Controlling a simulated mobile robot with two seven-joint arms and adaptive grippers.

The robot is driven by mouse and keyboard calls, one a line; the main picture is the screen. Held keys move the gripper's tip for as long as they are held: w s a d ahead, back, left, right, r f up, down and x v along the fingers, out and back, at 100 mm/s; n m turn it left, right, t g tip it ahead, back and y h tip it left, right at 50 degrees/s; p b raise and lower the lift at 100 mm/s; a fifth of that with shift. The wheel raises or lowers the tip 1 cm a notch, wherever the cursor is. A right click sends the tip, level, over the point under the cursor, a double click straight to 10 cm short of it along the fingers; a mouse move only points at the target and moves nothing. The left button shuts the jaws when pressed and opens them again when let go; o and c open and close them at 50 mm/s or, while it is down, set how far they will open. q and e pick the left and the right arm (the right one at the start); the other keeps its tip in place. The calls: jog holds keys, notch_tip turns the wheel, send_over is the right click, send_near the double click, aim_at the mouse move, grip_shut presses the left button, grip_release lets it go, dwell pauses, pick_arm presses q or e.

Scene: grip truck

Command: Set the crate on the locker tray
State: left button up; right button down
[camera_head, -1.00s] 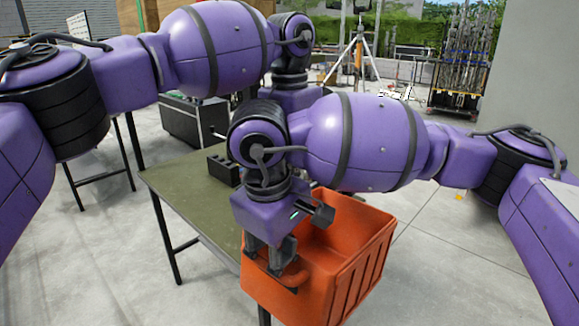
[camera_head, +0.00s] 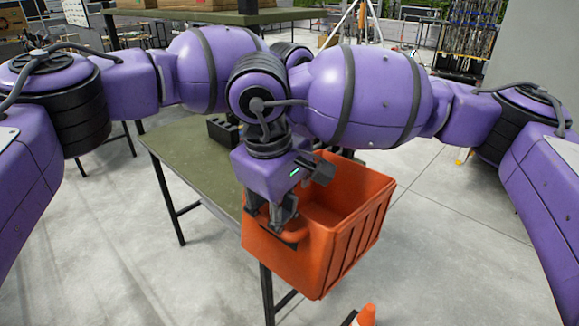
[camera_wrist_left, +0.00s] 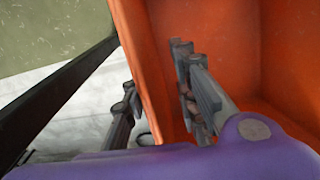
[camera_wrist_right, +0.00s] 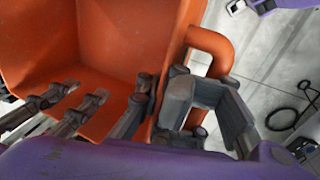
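The orange crate (camera_head: 345,240) hangs in the air, open side up, beside the near right end of a green-topped table. My right gripper (camera_head: 275,225) is shut on its near handle; the right wrist view shows grey fingers (camera_wrist_right: 190,105) around that orange handle (camera_wrist_right: 210,45). I cannot pick out the locker tray.
The green-topped table (camera_head: 185,160) stands left of the crate, with a small black object (camera_head: 222,130) on it. An orange cone (camera_head: 366,316) is on the floor below. Another table with boxes (camera_head: 275,14) and a metal rack (camera_head: 465,40) stand behind.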

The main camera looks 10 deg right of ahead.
jog(key=shift+r, duration=0.1)
pick_arm(q)
grip_shut()
jog(key=shift+s+d, duration=0.1)
jog(key=shift+d+r, duration=0.1)
pick_arm(e)
jog(key=shift+w, duration=0.1)
jog(key=c, duration=1.5)
grip_release()
pick_arm(q)
jog(key=shift+r, duration=0.1)
pick_arm(e)
jog(key=shift+o, duration=0.7)
